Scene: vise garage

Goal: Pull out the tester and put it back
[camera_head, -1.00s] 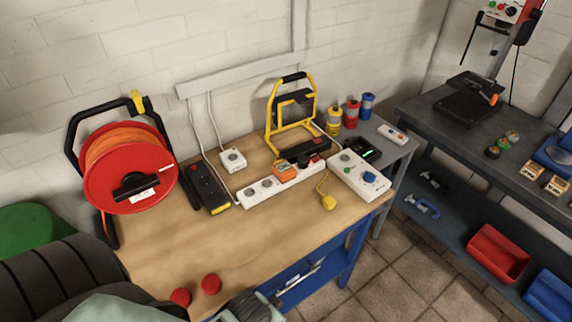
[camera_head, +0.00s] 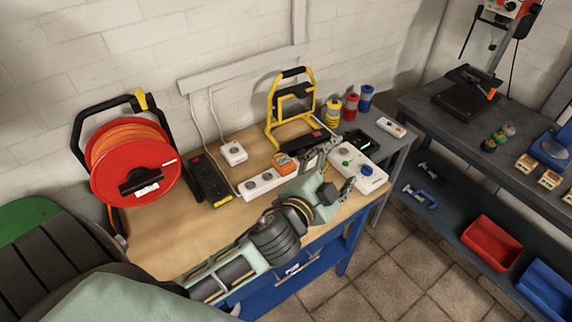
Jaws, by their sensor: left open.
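The tester looks to be the small orange block (camera_head: 285,161) on the white power strip (camera_head: 258,185), and it seems seated in one of the sockets. My left gripper (camera_head: 312,158) is open just to the right of the orange block, above the strip's right end. Whether a finger touches the block cannot be told. My left arm reaches in from the lower left and hides the strip's right part. My right gripper is not in view.
A white box with a blue socket (camera_head: 366,171) stands close right of my gripper. A yellow work lamp (camera_head: 291,105) stands behind, a black strip (camera_head: 208,180) and red cable reel (camera_head: 134,172) to the left. The wooden bench (camera_head: 170,238) is clear at front left.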

